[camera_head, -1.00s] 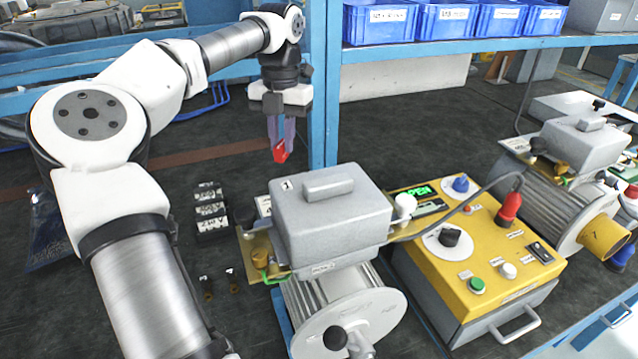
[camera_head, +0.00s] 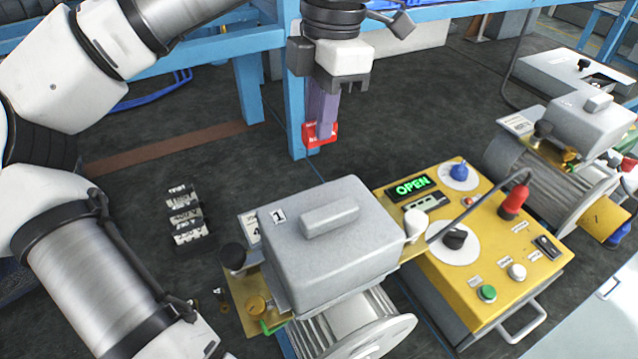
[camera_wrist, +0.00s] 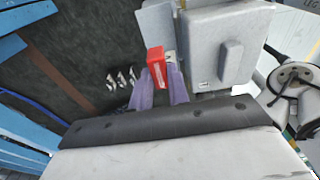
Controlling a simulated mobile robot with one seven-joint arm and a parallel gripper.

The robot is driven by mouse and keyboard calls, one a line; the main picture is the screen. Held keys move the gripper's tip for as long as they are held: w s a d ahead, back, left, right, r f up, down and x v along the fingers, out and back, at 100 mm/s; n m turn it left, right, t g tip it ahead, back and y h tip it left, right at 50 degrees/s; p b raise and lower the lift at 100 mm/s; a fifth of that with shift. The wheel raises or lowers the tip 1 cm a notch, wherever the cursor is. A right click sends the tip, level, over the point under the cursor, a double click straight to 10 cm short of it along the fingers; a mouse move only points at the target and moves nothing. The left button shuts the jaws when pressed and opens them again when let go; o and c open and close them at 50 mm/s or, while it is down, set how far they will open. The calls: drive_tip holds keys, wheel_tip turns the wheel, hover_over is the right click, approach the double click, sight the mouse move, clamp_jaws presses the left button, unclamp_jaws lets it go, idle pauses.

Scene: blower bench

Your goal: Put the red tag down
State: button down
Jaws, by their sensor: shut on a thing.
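The red tag (camera_head: 320,134) is held between the fingertips of my gripper (camera_head: 320,122), up in the air behind the grey box marked 1. In the wrist view the red tag (camera_wrist: 156,62) sits at the ends of the two purple fingers (camera_wrist: 160,90). My gripper is shut on it and points down. The tag looks clear of the dark bench top (camera_head: 225,170), though the exact gap cannot be told. Part of the tag is hidden by the fingers.
The grey blower box (camera_head: 330,235) marked 1 stands in front. A yellow control panel (camera_head: 490,250) with a green OPEN display is to its right. Several small labelled blocks (camera_head: 186,215) lie left. A blue post (camera_head: 296,100) stands close behind the gripper. Dark bench between blocks and post is free.

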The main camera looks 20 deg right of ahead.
wheel_tip(320, 180, down, 13)
drive_tip(key=shift+r+p, duration=0.2)
drive_tip(key=shift+p, duration=0.5)
drive_tip(key=shift+f, duration=0.2)
drive_tip(key=c, duration=1.3)
unclamp_jaws()
drive_tip(key=shift+r, duration=0.1)
drive_tip(key=shift+c, duration=0.2)
drive_tip(key=shift+r, duration=0.25)
drive_tip(key=r, duration=0.4)
drive_tip(key=d+r+b, duration=0.1)
drive_tip(key=r, duration=0.6)
drive_tip(key=shift+w+d+r, duration=0.15)
drive_tip(key=shift+d+r, duration=0.05)
drive_tip(key=shift+r, duration=0.15)
